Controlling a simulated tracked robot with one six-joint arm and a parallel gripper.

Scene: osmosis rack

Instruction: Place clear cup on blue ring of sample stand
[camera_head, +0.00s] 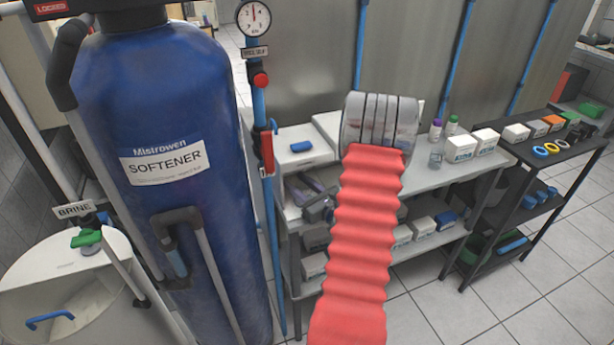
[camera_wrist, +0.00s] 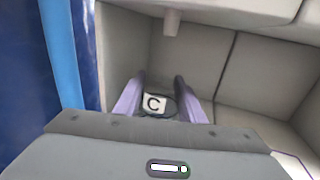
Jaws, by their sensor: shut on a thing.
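My gripper (camera_head: 318,203) hangs in front of the bench, left of my red ribbed arm sleeve. In the wrist view its two purple fingers (camera_wrist: 160,90) are closed around a small dark-edged thing with a white label marked "C" (camera_wrist: 154,103). I cannot tell whether this is the clear cup; its clear walls do not show plainly. A small clear vessel (camera_head: 435,160) stands on the bench beside the capped bottles.
The grey bench (camera_head: 425,180) carries white boxes (camera_head: 460,147) and purple- and green-capped bottles (camera_head: 436,128). A dark shelf unit (camera_head: 520,185) stands at right. The blue softener tank (camera_head: 165,240) and a blue pipe (camera_head: 268,230) stand close at left. Tiled floor is clear at lower right.

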